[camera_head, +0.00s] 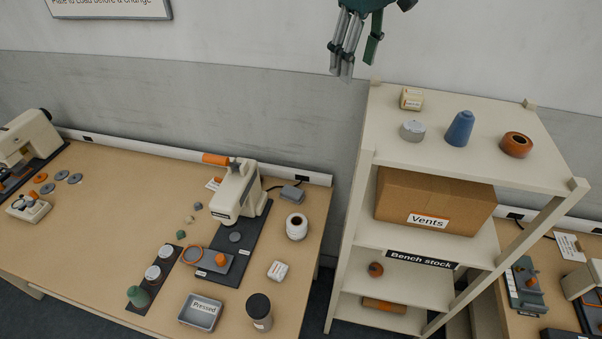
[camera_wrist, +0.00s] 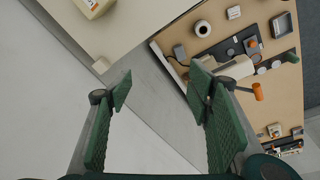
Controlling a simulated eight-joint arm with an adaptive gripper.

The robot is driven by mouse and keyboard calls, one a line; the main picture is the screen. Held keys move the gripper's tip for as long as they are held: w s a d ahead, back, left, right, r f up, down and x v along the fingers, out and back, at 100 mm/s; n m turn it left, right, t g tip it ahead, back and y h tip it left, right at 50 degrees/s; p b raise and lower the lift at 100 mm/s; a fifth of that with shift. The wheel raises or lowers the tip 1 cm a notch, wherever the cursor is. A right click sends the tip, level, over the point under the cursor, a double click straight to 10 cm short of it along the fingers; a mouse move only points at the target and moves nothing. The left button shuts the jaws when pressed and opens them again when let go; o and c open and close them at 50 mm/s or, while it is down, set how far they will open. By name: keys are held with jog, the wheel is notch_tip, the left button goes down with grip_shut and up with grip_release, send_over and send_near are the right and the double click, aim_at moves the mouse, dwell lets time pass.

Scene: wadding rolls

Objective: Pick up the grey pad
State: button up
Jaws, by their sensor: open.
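My gripper (camera_head: 358,52) is open and empty, high against the wall, above and left of the shelf unit's top. In the wrist view its green fingers (camera_wrist: 161,88) stand wide apart with nothing between them. Several grey pieces could be the grey pad, and I cannot tell which. A light grey round piece (camera_head: 412,130) sits on the shelf top, below and right of my gripper. A grey disc (camera_head: 235,237) lies on the dark base of the bench press. Flat grey discs (camera_head: 75,179) lie at the bench's left. A grey block (camera_head: 292,193) lies behind the white roll.
The shelf top (camera_head: 468,168) also holds a cream box (camera_head: 411,99), a blue tapered piece (camera_head: 459,129) and an orange-brown ring (camera_head: 516,145). The cream press (camera_head: 237,190), white roll (camera_head: 297,226), grey tray (camera_head: 201,312) and dark jar (camera_head: 259,311) stand on the bench.

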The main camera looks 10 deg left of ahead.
jog(key=w+a+f+n+g, duration=0.1)
jog(key=w+a+f+n, duration=0.15)
jog(key=a, duration=0.65)
jog(key=w+a+f+n+g, duration=0.15)
jog(key=w+a+f, duration=0.25)
jog(key=a, duration=0.5)
send_over(292, 191)
jog(key=shift+n+t+h, duration=0.25)
jog(key=shift+n+h, duration=0.05)
jog(key=shift+h, duration=0.1)
jog(key=f, duration=4.1)
jog(key=shift+w+f, duration=0.25)
jog(key=shift+f, duration=0.5)
jog(key=shift+f, duration=1.3)
jog(key=shift+s+f+b, duration=0.15)
jog(key=shift+f+b, duration=0.2)
jog(key=shift+f, duration=2.25)
